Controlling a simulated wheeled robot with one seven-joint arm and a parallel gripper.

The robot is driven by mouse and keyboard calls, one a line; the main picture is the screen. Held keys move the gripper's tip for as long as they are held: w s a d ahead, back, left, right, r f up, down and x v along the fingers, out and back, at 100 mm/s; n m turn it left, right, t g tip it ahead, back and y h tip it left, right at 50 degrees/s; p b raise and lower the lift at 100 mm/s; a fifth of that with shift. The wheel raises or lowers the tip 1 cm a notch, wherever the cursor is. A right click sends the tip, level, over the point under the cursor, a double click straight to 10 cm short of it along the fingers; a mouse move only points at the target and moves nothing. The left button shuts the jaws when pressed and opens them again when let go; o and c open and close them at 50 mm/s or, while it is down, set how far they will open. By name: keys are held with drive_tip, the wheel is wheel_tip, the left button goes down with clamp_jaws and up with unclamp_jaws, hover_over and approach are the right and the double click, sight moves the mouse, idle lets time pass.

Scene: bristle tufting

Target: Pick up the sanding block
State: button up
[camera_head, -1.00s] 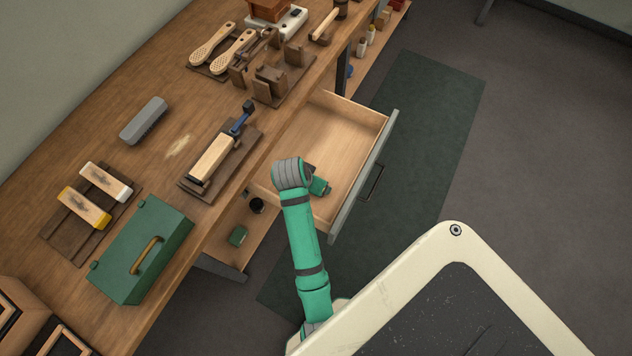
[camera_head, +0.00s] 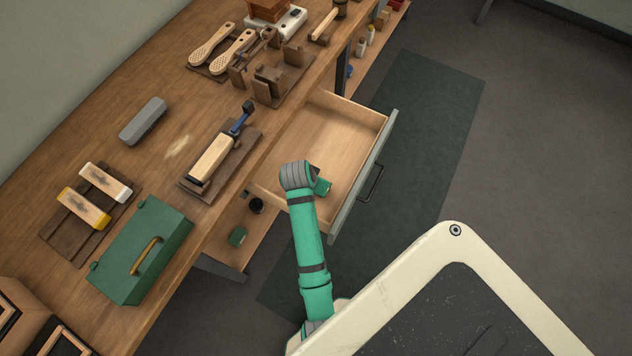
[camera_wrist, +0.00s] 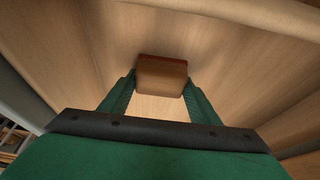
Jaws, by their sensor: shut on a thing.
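The sanding block (camera_wrist: 161,78) shows in the wrist view as a small brown block with a dark red strip along its far edge. It is inside the open wooden drawer (camera_head: 335,140). My gripper (camera_wrist: 161,88) has one green finger on each side of the block and is shut on it. Whether the block touches the drawer floor or is just above it, I cannot tell. In the head view my arm's end is over the near part of the drawer, and the block and fingertips are hidden there.
The drawer's walls and grey front (camera_head: 363,177) surround my gripper. Floor right of the drawer is clear.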

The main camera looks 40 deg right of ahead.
wheel_tip(320, 180, up, 10)
drive_tip(key=shift+r, duration=0.1)
idle(0.4)
